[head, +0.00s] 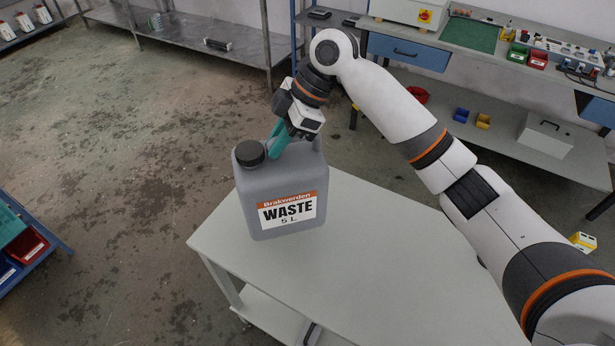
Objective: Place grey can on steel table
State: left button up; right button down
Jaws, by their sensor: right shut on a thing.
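The grey can (252,205), with a black cap and a label reading "WASTE 5 L", is upright at the far left corner of a light grey table (400,270). I cannot tell whether its base touches this tabletop or hangs just above it. My right gripper (278,145), with teal fingers, is shut on the can's top at the handle, which the fingers partly hide. A steel table (190,38) with a lower shelf stands against the wall at the back left. My left gripper is not in view.
A workbench (490,75) with a blue drawer and small bins stands at the back right. A blue rack (40,250) with red and blue bins is at the left edge. The stained floor (130,150) between is open.

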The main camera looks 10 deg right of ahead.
aim_at(281, 156)
notch_tip(281, 156, down, 4)
jog(key=shift+f+p, duration=0.2)
jog(key=shift+p, duration=0.4)
jog(key=shift+f, duration=0.65)
notch_tip(281, 156, down, 3)
jog(key=shift+f+p, duration=0.1)
jog(key=shift+p, duration=0.4)
jog(key=c, duration=1.4)
grip_release()
jog(key=shift+o, duration=0.2)
